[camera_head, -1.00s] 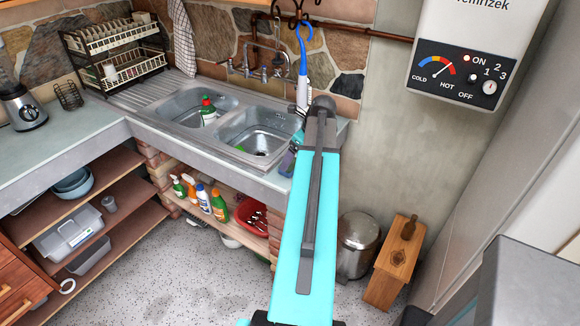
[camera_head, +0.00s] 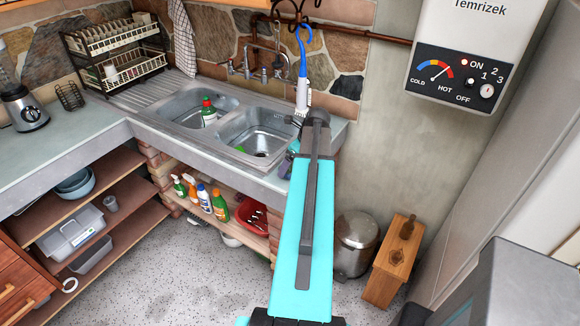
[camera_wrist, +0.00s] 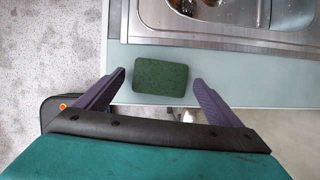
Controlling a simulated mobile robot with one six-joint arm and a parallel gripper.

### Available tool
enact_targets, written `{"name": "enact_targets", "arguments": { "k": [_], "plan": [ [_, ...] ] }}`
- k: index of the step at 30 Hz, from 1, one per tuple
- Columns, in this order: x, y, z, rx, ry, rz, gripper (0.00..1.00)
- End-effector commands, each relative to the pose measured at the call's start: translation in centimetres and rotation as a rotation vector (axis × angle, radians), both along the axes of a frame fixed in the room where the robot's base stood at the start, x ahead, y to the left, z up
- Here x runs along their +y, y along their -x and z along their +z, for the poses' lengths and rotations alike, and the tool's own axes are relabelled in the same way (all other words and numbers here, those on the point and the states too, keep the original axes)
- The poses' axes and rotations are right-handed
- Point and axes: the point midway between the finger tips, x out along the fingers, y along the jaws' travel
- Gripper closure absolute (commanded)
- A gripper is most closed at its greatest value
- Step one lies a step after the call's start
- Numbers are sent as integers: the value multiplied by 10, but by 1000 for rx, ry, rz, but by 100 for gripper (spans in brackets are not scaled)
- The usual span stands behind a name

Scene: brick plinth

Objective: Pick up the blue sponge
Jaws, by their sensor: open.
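A dark green, block-shaped sponge (camera_wrist: 160,77) lies on the pale counter beside the sink in the wrist view. Only its green upper face shows; I see no blue on it. My gripper (camera_wrist: 159,76) is open, with one purple finger to the left of the sponge and one to the right, a gap showing on both sides. The sponge's height relative to the fingertips is hard to judge. In the head view my arm hides most of the gripper and the sponge.
The counter's front edge is close to the left finger. A bin (camera_head: 355,245) and a wooden stool (camera_head: 392,268) stand on the floor at right.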

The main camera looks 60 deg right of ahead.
Motion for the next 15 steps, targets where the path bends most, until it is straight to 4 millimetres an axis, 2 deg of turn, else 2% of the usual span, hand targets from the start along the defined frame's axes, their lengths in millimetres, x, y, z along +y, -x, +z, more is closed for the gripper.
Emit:
{"name": "enact_targets", "arguments": {
  "k": [6, 15],
  "plan": [
    [0, -5, -11, 0, 0, 0, 12],
    [0, -5, -12, 0, 0, 0, 12]
  ]
}}
